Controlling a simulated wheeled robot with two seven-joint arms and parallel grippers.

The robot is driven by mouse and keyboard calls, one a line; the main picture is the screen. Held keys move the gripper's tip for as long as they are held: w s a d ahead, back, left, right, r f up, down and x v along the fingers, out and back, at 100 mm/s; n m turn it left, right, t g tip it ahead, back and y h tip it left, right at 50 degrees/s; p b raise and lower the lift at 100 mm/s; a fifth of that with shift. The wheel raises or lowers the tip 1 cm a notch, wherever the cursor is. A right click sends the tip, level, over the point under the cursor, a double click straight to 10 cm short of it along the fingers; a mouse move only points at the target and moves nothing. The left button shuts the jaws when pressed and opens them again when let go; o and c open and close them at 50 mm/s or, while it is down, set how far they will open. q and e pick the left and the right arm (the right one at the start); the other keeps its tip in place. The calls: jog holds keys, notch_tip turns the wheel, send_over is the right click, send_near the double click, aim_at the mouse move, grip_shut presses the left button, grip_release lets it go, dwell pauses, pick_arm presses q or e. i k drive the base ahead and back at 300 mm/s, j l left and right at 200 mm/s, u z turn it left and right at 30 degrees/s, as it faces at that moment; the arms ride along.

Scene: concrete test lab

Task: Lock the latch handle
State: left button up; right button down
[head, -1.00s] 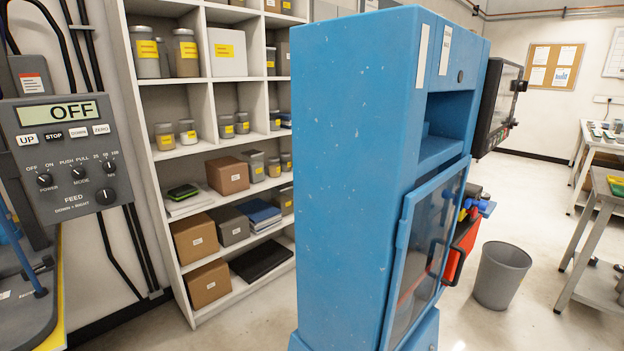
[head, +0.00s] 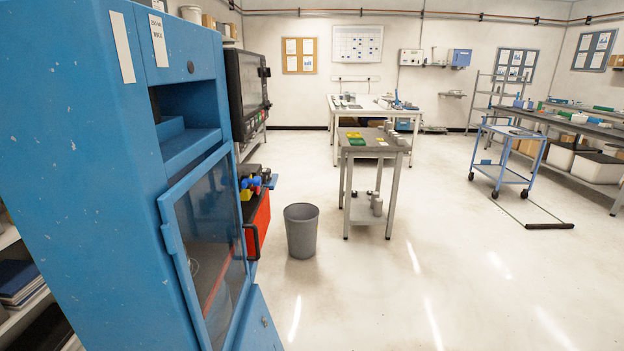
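No latch handle can be made out with certainty. A tall blue cabinet (head: 85,150) fills the left of the head view. Its windowed door (head: 212,240) stands out from the cabinet front; whether it is ajar I cannot tell. Behind the cabinet is a dark machine with a glazed front (head: 248,92). A small black fitting (head: 264,72) sticks out from that front; I cannot tell whether it is a latch. Neither of my grippers is in view.
A grey bin (head: 301,230) stands on the floor near a red unit (head: 257,222). A small grey table (head: 372,144) stands beyond, with a white workbench (head: 385,105) behind it. A blue cart (head: 508,150) is at right.

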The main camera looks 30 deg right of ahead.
aim_at(256, 181)
jog(key=z, duration=0.6)
jog(key=i+l+z, duration=0.65)
jog(key=i, duration=0.25)
jog(key=i+l+z, duration=0.2)
jog(key=i, duration=0.25)
jog(key=i+l+z, duration=0.15)
jog(key=i, duration=0.3)
jog(key=i+l+u, duration=0.1)
jog(key=i+u, duration=0.15)
jog(key=u, duration=0.2)
jog(key=i+l+u, duration=0.25)
jog(key=u, duration=0.2)
jog(key=i+l+u, duration=0.2)
jog(key=u, duration=0.25)
jog(key=i+l+u, duration=0.15)
jog(key=l+u, duration=0.75)
jog(key=i+j, duration=0.05)
jog(key=j, duration=0.05)
